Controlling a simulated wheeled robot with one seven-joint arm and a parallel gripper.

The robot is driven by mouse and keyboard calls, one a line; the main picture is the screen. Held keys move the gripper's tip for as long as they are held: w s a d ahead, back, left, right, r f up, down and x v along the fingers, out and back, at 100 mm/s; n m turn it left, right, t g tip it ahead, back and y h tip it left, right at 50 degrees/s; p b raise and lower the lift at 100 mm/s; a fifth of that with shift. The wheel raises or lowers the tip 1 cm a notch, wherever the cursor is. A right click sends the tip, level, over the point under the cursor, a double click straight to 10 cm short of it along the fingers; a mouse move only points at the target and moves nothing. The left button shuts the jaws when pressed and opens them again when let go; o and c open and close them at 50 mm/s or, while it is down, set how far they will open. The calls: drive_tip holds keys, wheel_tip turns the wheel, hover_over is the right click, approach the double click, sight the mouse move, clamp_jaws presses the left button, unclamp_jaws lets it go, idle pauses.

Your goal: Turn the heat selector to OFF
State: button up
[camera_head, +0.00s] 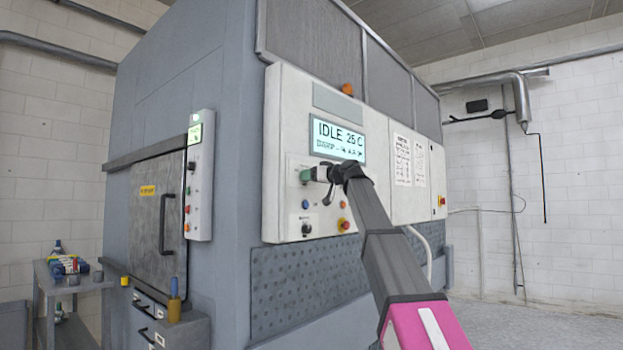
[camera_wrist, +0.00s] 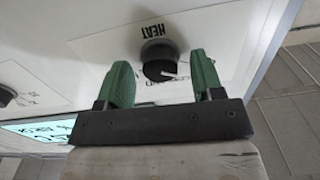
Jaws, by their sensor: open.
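The heat selector (camera_wrist: 158,58) is a round black knob under an upside-down HEAT label in the wrist view. A pale pointer mark shows near its lower right edge; I cannot read which position it marks. My gripper (camera_wrist: 160,66) has its two green fingers apart, one on each side of the knob. Whether they touch it is unclear. In the head view my gripper (camera_head: 314,174) is at the white control panel (camera_head: 283,120), just below the display, and the knob is hidden behind it.
The lit display (camera_head: 338,139) reads IDLE 25 C. Below my gripper are a blue button (camera_head: 306,204), a black selector (camera_head: 306,229) and a red emergency button (camera_head: 344,224). An orange lamp (camera_head: 347,89) sticks out above. A cart (camera_head: 70,287) stands at the far left.

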drive_tip(key=v, duration=1)
drive_tip(key=shift+s+d, duration=0.25)
drive_tip(key=w+d+f+m+g+h, duration=0.1)
drive_tip(key=d+f+m+h, duration=0.15)
drive_tip(key=f, duration=1.75)
drive_tip(key=w+d+f+m+g+h, duration=0.1)
drive_tip(key=f+m+g+h, duration=0.2)
drive_tip(key=f, duration=1.6)
drive_tip(key=s+d+f+m+g+h, duration=0.15)
drive_tip(key=s+f, duration=0.25)
drive_tip(key=f, duration=0.8)
drive_tip(key=s+d+f+m+h, duration=0.1)
drive_tip(key=s+d+f+h, duration=0.2)
drive_tip(key=f, duration=0.9)
drive_tip(key=s+d+f+m+g+h, duration=0.1)
drive_tip(key=s+d+f+g+h, duration=0.1)
drive_tip(key=s+f, duration=0.9)
drive_tip(key=s+d+f+m+g+h, duration=0.1)
drive_tip(key=s+d+f+g+h, duration=0.1)
drive_tip(key=s+f, duration=0.9)
drive_tip(key=d+f+g, duration=0.1)
drive_tip(key=d+f, duration=0.1)
drive_tip(key=shift+s+d, duration=0.15)
drive_tip(key=shift+d, duration=0.25)
